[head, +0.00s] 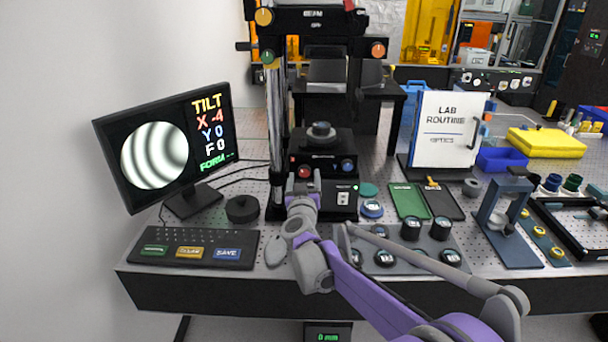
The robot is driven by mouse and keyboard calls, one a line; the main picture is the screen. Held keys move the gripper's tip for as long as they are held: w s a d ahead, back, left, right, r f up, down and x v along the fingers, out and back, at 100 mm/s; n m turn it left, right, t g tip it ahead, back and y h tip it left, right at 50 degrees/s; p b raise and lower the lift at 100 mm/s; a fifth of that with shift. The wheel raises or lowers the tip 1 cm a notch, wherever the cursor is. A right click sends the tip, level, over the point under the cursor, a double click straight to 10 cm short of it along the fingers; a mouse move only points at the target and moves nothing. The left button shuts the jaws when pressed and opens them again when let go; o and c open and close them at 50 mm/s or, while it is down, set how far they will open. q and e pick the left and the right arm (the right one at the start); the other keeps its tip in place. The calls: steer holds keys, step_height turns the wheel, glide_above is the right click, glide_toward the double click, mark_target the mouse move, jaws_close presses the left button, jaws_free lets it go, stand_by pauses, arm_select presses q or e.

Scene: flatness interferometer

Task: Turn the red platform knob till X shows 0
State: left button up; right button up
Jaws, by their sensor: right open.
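The red platform knob (304,171) sits on the front of the black interferometer platform (322,142), left of a blue knob (347,166). The monitor (166,145) at the left shows curved fringes and reads TILT, X -4, Y 0, F 0. My right gripper (303,182) is open, just in front of and below the red knob. Its fingers lie close to the knob's lower edge; I cannot tell whether they touch it. My left gripper does not show.
A keyboard (187,247) with coloured keys and a black round puck (242,208) lie at the left. A grey tray (431,239) of round pieces stands right of my arm. A lab routine board (446,129) stands behind. My right forearm crosses the bench's front edge.

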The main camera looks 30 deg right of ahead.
steer(key=shift+w+d, duration=0.35)
steer(key=shift+w, duration=0.2)
jaws_close()
